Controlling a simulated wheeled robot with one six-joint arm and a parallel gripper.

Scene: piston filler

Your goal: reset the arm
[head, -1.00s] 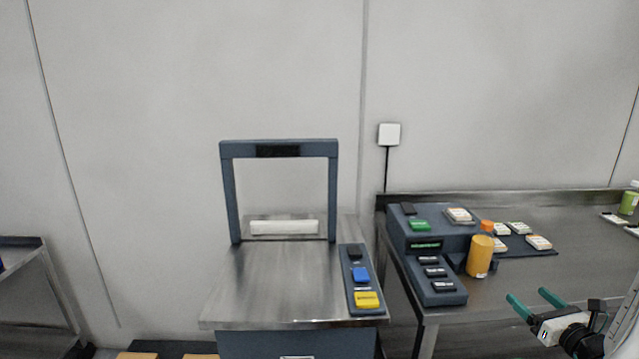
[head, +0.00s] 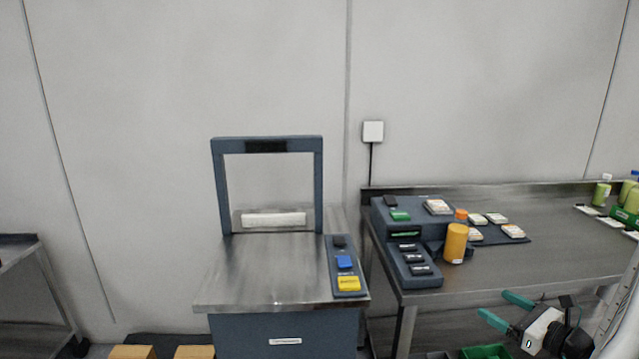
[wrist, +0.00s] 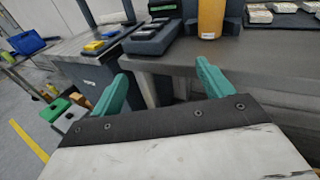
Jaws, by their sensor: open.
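My gripper (head: 500,308) is at the lower right of the head view, its two teal fingers spread apart with nothing between them. It is in front of the right bench and apart from it. In the wrist view the open fingers (wrist: 160,88) point toward the bench's front edge. My arm runs off the right side of the head view.
The right bench (head: 570,262) holds a dark control unit (head: 404,240), an orange cylinder (head: 456,243) and several small packs. A steel-topped machine (head: 265,270) with a dark frame stands left.

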